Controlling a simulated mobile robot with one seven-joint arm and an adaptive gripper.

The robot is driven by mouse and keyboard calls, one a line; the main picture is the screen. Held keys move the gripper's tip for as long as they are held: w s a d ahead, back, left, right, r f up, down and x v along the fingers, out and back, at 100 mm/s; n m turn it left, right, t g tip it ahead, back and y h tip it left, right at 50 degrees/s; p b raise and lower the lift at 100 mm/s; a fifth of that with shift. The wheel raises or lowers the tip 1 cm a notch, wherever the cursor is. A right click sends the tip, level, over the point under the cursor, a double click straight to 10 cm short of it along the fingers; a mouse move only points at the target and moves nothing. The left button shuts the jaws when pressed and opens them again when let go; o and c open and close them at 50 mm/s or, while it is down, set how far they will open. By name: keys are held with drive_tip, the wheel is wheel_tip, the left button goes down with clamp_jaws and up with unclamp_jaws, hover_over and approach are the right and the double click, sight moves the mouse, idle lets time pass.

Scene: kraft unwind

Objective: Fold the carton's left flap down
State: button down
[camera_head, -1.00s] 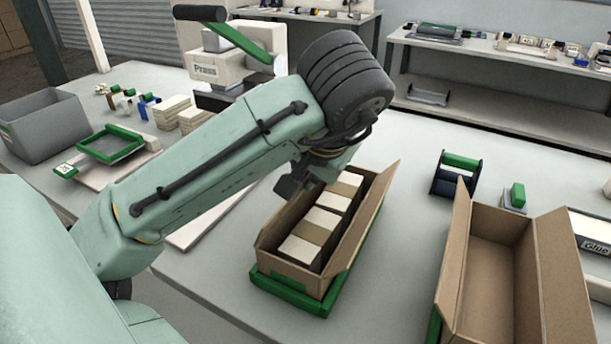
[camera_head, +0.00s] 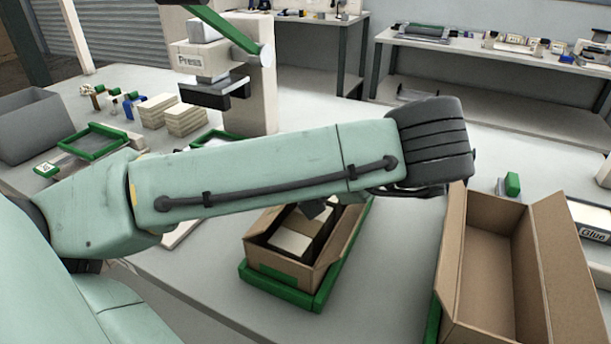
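A brown carton (camera_head: 283,273) with pale blocks (camera_head: 289,243) inside sits in a green tray (camera_head: 290,298) at the centre of the table. Its right flap (camera_head: 346,240) stands up and leans outward. My arm crosses in front of the carton's far part and hides it. I cannot make out the left flap clearly; the left edge (camera_head: 262,222) shows only as a thin strip. Part of my gripper (camera_head: 316,209), dark, shows just below the arm, over the carton's opening. Its fingers are mostly hidden, so I cannot tell whether it is open or touching the carton.
A second, empty open carton (camera_head: 487,263) stands close on the right. A press (camera_head: 226,75) stands behind my arm. A grey bin (camera_head: 33,122), a green-framed tray (camera_head: 92,142) and stacked blocks (camera_head: 184,119) are at left. A glue box (camera_head: 592,228) is at far right.

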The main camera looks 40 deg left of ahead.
drive_tip(key=c, duration=2.3)
unclamp_jaws()
drive_tip(key=o, duration=0.5)
drive_tip(key=shift+c, duration=0.2)
drive_tip(key=shift+r, duration=0.1)
